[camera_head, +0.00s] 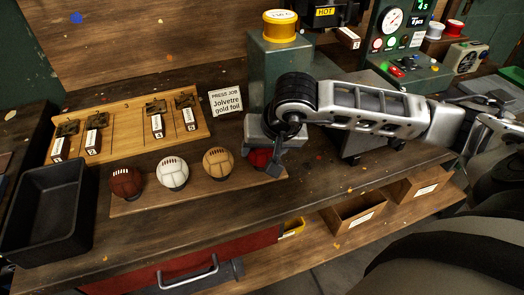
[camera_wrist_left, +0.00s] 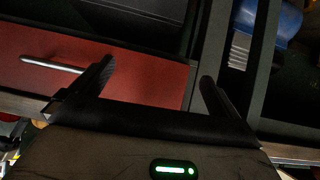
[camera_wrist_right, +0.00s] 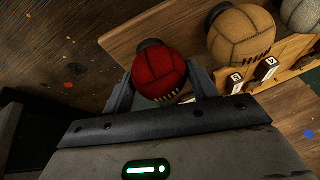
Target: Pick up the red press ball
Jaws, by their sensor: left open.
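The red press ball (camera_wrist_right: 160,75) sits at the right end of the row on the wooden board (camera_head: 195,190). In the head view, the ball (camera_head: 260,158) is mostly hidden by my right gripper (camera_head: 268,150). In the right wrist view, the right gripper's fingers (camera_wrist_right: 159,72) flank the ball closely on both sides and appear to touch it. I cannot tell any gap under the ball. My left gripper (camera_wrist_left: 157,72) is open and empty in the left wrist view, with a red drawer front beyond it. It is not in the head view.
Tan (camera_head: 219,163), white (camera_head: 172,173) and brown (camera_head: 126,183) balls stand left of the red ball. A black tray (camera_head: 82,215) is at the far left. A green press (camera_head: 280,65) rises behind my right gripper. The bench front strip is clear.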

